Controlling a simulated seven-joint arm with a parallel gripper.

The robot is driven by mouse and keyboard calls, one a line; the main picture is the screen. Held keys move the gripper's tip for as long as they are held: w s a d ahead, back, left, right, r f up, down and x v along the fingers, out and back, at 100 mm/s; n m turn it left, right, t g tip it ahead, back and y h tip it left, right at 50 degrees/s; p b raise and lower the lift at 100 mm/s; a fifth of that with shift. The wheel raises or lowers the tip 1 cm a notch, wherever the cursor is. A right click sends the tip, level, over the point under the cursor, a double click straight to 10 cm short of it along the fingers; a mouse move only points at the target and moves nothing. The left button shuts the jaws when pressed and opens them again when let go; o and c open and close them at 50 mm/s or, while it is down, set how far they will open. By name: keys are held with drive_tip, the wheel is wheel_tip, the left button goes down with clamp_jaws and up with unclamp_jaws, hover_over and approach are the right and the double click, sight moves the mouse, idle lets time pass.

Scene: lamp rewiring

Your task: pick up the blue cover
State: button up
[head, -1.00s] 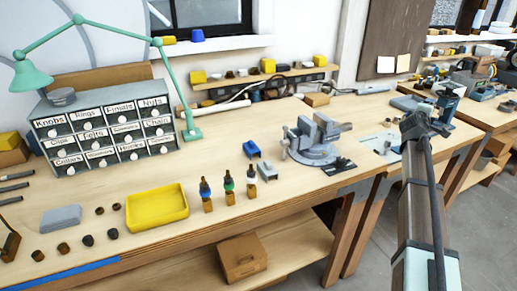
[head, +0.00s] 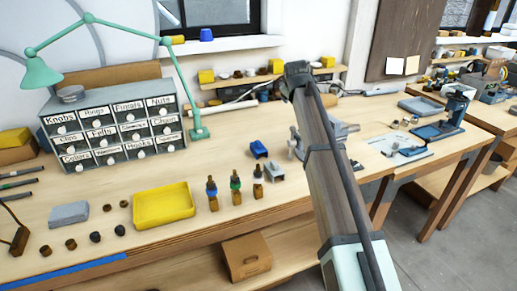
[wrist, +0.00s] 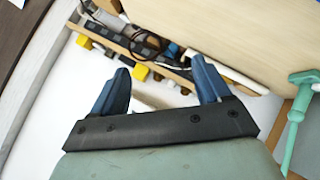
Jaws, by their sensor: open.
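A small blue cover (head: 258,149) lies on the workbench in the head view, left of the vise and beside a similar grey metal piece (head: 274,171). My gripper (head: 297,70) shows at the far end of my raised arm, apart from the blue cover and toward the back wall in the picture. In the wrist view my gripper (wrist: 160,74) has its two blue fingers spread wide with nothing between them. The blue cover does not show clearly in the wrist view.
My arm partly hides the vise (head: 340,135). Three small bottles (head: 235,187) stand near the yellow tray (head: 163,206). The green lamp (head: 180,85) rises beside the labelled drawer cabinet (head: 115,130). Bench space behind the blue cover is clear.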

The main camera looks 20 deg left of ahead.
drive_tip(key=s+a+g+y, duration=0.2)
drive_tip(key=s+a, duration=0.3)
drive_tip(key=a, duration=0.3)
drive_tip(key=m+g+h, duration=0.2)
drive_tip(key=m+g, duration=0.2)
drive_tip(key=g, duration=0.1)
approach(259, 142)
drive_tip(key=x, duration=1.2)
drive_tip(key=shift+w+a, duration=0.1)
drive_tip(key=shift+a, duration=0.05)
drive_tip(key=c, duration=1.1)
